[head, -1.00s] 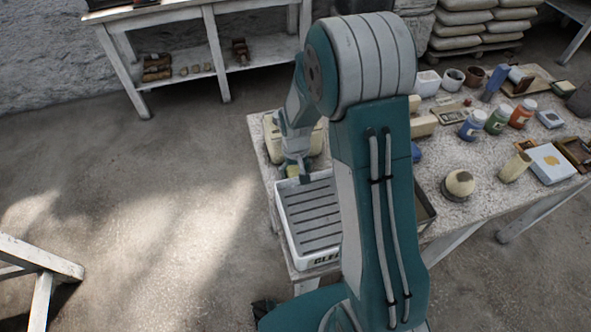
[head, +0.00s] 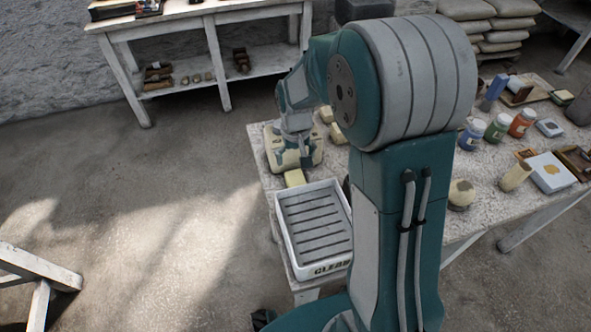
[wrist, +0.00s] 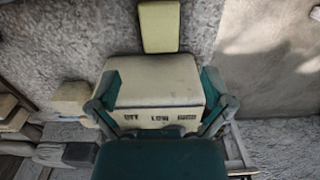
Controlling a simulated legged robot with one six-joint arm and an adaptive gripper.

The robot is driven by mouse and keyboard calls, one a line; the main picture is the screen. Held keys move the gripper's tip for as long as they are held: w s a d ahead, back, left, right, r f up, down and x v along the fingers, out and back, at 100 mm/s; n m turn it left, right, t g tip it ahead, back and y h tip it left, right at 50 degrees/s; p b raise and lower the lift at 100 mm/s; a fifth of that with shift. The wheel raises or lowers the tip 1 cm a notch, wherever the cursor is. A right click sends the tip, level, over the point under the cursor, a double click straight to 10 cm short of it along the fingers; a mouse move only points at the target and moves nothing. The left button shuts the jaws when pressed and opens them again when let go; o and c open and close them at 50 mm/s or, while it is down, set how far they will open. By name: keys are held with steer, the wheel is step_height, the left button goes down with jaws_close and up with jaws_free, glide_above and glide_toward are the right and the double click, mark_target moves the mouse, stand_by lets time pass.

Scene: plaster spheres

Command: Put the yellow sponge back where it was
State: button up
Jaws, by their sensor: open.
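The yellow sponge (head: 295,178) lies on the table just behind the far rim of the white tray (head: 347,262) lettered "CLEAN". I cannot tell if it touches the rim. In the wrist view the sponge (wrist: 160,27) lies at the top, beyond a cream box (wrist: 160,80) with dark lettering. My gripper (head: 298,158) is over the cream box (head: 274,155), behind the sponge. In the wrist view my gripper (wrist: 158,98) is open, with a finger at each side of the cream box. I cannot tell whether the fingers touch it. The sponge is outside the fingers.
The tray's slatted floor looks empty. Small cream blocks (head: 337,132) stand right of the box, partly behind my arm. Jars (head: 498,127), a sphere (head: 461,193) and trays fill the table's right side. A shelf bench (head: 190,75) stands behind. Open floor lies left.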

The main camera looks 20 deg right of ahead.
steer(key=s+r+t, duration=0.3)
steer(key=s+r, duration=0.7)
steer(key=r, duration=0.5)
steer(key=s+r+t, duration=0.2)
steer(key=s+r, duration=0.1)
steer(key=s, duration=0.8)
steer(key=shift+r+t, duration=0.2)
steer(key=shift+t, duration=0.1)
